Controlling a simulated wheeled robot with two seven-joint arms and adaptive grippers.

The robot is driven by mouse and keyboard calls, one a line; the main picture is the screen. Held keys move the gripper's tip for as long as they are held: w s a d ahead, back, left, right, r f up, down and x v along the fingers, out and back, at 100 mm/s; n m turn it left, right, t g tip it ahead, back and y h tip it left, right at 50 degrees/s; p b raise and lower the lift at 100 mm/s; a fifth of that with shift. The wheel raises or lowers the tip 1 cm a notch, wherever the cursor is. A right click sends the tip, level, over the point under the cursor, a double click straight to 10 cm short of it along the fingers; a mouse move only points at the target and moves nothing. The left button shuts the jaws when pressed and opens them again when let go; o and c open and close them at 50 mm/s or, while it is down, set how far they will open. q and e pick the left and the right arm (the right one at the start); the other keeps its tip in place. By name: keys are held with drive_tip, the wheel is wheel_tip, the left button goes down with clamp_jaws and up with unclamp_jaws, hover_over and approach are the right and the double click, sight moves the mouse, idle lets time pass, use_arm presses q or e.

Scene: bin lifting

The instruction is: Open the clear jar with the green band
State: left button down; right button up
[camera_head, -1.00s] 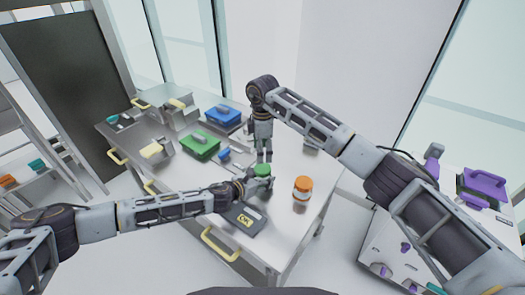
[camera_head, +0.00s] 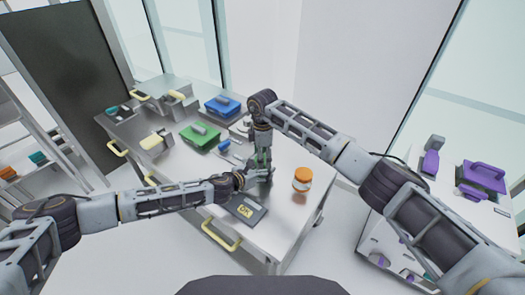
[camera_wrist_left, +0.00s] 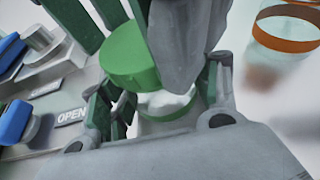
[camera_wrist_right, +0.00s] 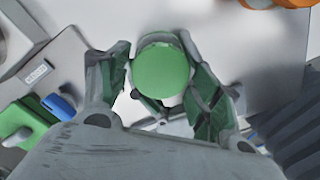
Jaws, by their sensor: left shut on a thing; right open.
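The clear jar with the green band (camera_wrist_left: 166,110) stands at the front of the table, mostly hidden by my grippers in the head view. Its green lid (camera_wrist_left: 130,55) is at its top end; I cannot tell whether it is loose. My left gripper (camera_head: 262,177) comes in low from the left and is shut on the jar body. My right gripper (camera_head: 264,158) points down from above, its open fingers on either side of the green lid (camera_wrist_right: 160,72). I cannot tell whether those fingers touch the lid.
A jar with an orange lid (camera_head: 302,179) stands just right of my grippers. A dark flat box (camera_head: 246,208) lies in front of them. Green (camera_head: 200,137) and blue (camera_head: 222,105) cases lie farther back. A side table with purple items (camera_head: 484,177) is at the right.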

drive_tip(key=shift+f, duration=0.35)
drive_tip(key=c, duration=0.9)
drive_tip(key=shift+o, duration=0.2)
drive_tip(key=shift+n, duration=1.6)
drive_tip(key=o, duration=1.1)
drive_tip(key=shift+r, duration=0.1)
